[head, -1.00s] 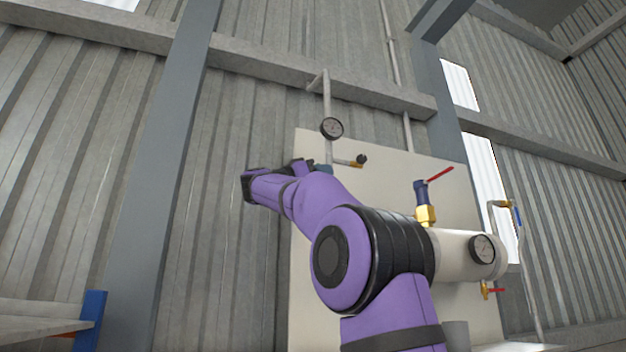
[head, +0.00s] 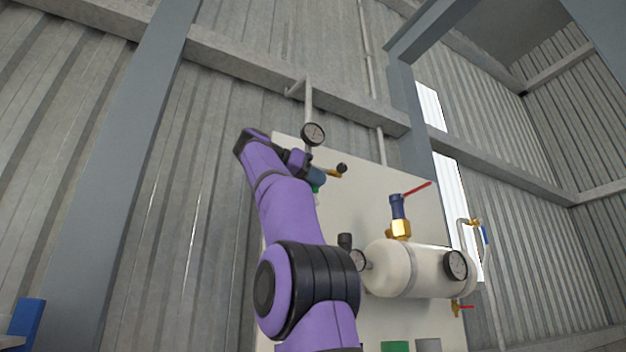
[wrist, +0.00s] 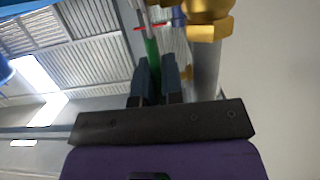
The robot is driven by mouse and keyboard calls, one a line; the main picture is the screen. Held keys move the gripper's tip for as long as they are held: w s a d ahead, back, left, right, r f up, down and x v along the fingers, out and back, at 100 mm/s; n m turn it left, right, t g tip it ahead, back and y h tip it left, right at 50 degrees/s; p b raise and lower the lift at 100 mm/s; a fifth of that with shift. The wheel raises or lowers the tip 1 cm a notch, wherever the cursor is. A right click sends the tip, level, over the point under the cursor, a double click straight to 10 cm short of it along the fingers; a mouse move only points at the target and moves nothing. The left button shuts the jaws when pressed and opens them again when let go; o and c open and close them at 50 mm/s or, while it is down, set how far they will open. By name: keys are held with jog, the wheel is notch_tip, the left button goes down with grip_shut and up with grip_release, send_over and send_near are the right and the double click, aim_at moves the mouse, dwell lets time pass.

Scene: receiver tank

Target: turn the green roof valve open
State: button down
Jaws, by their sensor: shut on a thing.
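The green handle of the roof valve (wrist: 152,48) shows between my fingertips in the wrist view. In the head view only a small green bit (head: 317,188) shows beside my wrist, below the upper gauge. My gripper (wrist: 157,64) is shut on the green handle with its two dark blue fingers. In the head view my gripper (head: 317,177) is partly hidden by my purple forearm. The handle's exact turn angle cannot be told.
The cream tank (head: 418,268) stands right of my arm, with a red-levered blue and brass valve (head: 399,217) on top. A round gauge (head: 313,134) and a brass fitting (head: 335,171) sit close to my gripper. A grey column (head: 120,165) rises at left.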

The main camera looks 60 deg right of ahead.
jog(key=shift+d, duration=0.1)
dwell(0.5)
jog(key=c, duration=1.2)
grip_release()
jog(key=shift+s, duration=0.1)
jog(key=shift+c, duration=0.2)
